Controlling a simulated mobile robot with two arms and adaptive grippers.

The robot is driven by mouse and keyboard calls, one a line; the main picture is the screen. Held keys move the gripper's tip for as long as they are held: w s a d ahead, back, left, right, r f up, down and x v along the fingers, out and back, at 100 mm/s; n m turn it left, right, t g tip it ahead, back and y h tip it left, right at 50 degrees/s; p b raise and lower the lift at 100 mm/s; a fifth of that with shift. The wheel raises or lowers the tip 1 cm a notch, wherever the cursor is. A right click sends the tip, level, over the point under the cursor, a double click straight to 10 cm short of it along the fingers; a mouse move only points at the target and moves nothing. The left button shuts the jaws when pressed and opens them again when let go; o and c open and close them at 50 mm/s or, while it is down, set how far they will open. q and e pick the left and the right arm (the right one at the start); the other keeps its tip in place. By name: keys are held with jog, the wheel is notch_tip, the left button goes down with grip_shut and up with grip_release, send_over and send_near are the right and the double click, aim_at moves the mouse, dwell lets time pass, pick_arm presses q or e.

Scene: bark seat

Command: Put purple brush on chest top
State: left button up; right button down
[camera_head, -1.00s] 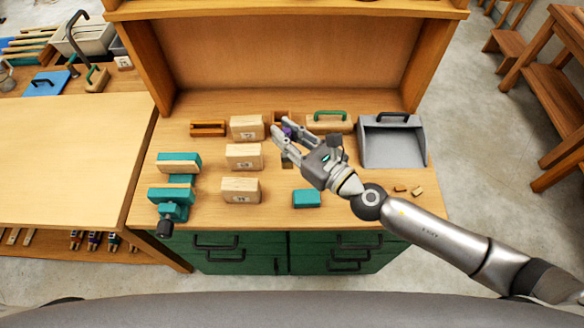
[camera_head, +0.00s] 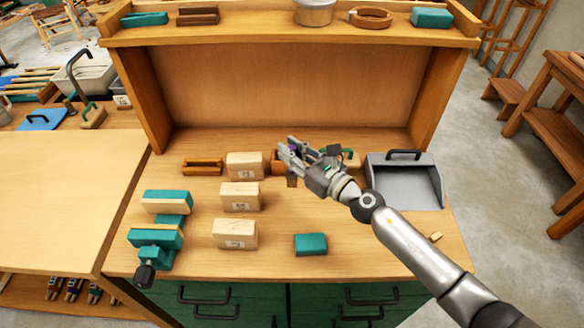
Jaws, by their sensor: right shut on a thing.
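My right gripper (camera_head: 285,153) reaches in from the right over the bench's wooden worktop (camera_head: 200,272). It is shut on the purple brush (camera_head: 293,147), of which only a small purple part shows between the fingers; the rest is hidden. The green-drawered chest (camera_head: 235,303) stands under the worktop. A hutch with a wooden top shelf (camera_head: 240,28) rises at the back. My left gripper is not in view.
On the worktop stand several wooden blocks (camera_head: 244,166), a teal block (camera_head: 310,245), a teal vise (camera_head: 158,235) and a grey dustpan (camera_head: 405,185). The top shelf holds a round tin (camera_head: 314,13), a wooden ring (camera_head: 371,18) and a teal block (camera_head: 431,17), with gaps between.

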jog(key=shift+w+f+b, duration=0.35)
jog(key=shift+f+b, duration=0.05)
jog(key=shift+f, duration=0.15)
notch_tip(320, 180, down, 2)
jog(key=shift+w+f+b, duration=0.1)
jog(key=shift+f+b, duration=0.1)
jog(key=shift+b, duration=0.4)
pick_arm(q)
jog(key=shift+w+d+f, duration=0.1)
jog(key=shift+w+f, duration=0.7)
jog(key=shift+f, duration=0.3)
pick_arm(e)
jog(key=shift+f, duration=0.35)
jog(key=shift+f, duration=0.2)
jog(key=c, duration=1.4)
grip_release()
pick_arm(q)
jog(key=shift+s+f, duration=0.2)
pick_arm(e)
jog(key=shift+o, duration=0.2)
jog(key=shift+r, duration=0.1)
